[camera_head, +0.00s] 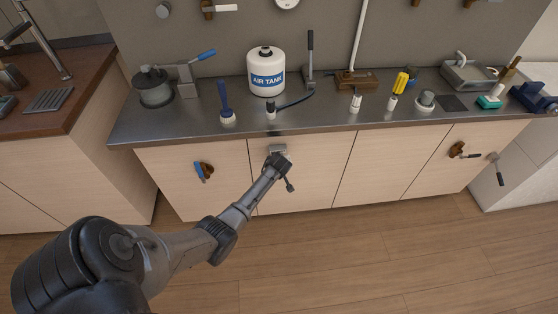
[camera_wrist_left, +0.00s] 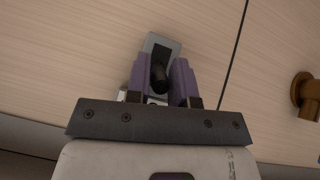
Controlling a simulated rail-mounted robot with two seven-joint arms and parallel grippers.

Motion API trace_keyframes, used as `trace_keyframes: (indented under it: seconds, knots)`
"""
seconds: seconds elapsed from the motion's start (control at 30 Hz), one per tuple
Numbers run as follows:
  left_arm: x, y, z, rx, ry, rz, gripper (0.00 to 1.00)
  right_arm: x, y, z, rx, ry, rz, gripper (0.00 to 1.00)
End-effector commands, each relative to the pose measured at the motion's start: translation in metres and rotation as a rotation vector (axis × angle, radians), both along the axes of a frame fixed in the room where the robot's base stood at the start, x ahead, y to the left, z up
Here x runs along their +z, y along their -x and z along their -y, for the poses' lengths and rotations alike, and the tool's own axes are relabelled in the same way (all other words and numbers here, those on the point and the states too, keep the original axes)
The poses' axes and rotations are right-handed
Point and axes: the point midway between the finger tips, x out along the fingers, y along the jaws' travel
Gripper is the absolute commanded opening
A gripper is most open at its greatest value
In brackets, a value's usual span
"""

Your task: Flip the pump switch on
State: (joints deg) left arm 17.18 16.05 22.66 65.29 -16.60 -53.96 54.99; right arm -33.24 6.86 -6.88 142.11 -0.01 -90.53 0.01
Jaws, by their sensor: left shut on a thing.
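The pump switch is a small grey plate with a black lever on the pale cabinet front, below the counter edge. Its plate (camera_head: 278,148) shows just above my left gripper (camera_head: 278,160) in the head view. In the left wrist view the switch plate (camera_wrist_left: 163,42) is tilted in the picture, and its dark lever (camera_wrist_left: 160,79) stands between the two purple-grey fingers of my left gripper (camera_wrist_left: 162,75). The left gripper is shut on the lever. The lever's base is partly hidden in the head view. My right gripper is in neither view.
Above is a steel counter (camera_head: 325,111) with a white air tank (camera_head: 266,72), a blue-handled lever (camera_head: 226,104) and several other tools. The wooden floor in front is clear.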

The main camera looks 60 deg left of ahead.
Motion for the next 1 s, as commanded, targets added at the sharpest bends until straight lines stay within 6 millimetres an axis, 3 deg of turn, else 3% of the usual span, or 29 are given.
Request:
trace_keyframes:
  seconds: [0.5,0.53,0.7,0.8,1.0]
  knots:
    - [0.0012,-0.0005,-0.0007,0.001,0.015,-0.007,0.00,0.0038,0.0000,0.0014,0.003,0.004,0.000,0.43]
    - [0.0012,-0.0005,-0.0007,0.001,0.015,-0.007,0.23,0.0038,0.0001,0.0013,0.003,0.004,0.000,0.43]
    - [0.0012,-0.0004,-0.0008,0.001,0.014,-0.006,0.39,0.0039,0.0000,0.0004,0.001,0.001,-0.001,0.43]
    - [0.0011,-0.0004,-0.0007,0.001,0.014,-0.006,0.47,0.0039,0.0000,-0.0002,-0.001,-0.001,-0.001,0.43]
    - [0.0013,-0.0002,-0.0006,0.001,0.014,-0.006,0.47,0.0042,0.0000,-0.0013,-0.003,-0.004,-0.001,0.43]
